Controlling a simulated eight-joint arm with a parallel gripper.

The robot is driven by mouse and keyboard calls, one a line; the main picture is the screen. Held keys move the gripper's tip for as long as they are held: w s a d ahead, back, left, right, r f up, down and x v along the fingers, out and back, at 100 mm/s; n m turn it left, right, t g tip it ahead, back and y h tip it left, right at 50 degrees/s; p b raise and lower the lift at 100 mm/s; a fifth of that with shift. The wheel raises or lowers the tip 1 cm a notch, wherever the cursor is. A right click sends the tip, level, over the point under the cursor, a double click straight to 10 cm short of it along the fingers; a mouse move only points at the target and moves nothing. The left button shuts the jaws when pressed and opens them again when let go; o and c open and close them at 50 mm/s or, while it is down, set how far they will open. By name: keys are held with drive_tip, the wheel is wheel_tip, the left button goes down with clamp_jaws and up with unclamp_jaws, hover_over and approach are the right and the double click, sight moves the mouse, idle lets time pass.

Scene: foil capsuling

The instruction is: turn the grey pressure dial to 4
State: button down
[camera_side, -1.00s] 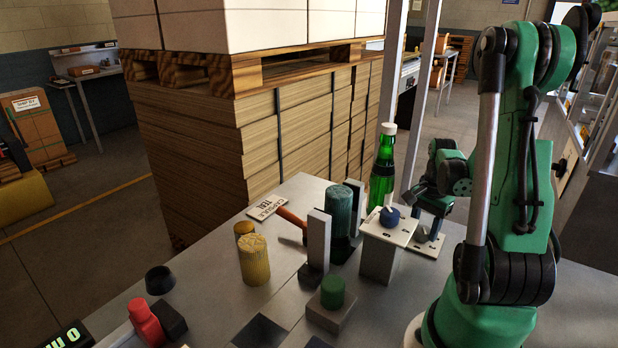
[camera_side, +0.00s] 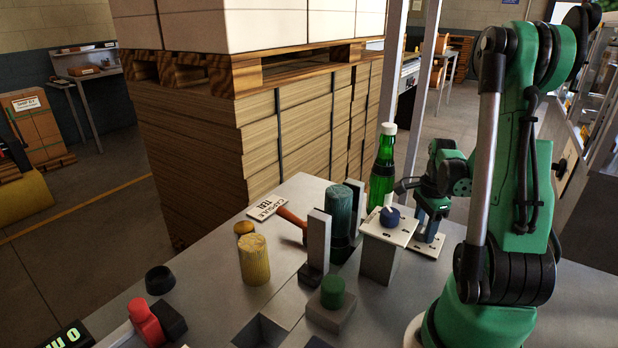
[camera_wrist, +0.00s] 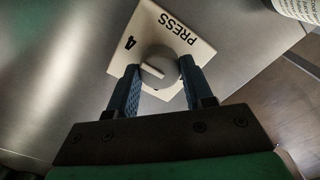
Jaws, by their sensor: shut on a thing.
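The grey pressure dial (camera_wrist: 160,72) sits on a pale square plate (camera_wrist: 190,33) marked "PRESS" and "4" in the wrist view. A light pointer bar crosses the dial's top and points roughly toward the 4. My gripper (camera_wrist: 160,76) is shut on the dial, with one blue finger on each side of it. In the side view my gripper (camera_side: 428,232) reaches down at the right of the table, over the plate (camera_side: 428,246). The dial is hidden there behind the gripper.
A blue knob (camera_side: 390,216) on a raised white plate stands close to the left of my gripper. A green bottle (camera_side: 383,170) stands behind it. A green cylinder (camera_side: 332,292) and a yellow ribbed cylinder (camera_side: 254,259) stand farther left.

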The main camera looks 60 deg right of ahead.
sight(424, 228)
idle(0.3)
drive_tip(key=shift+c, duration=1.7)
unclamp_jaws()
drive_tip(key=shift+r, duration=2.8)
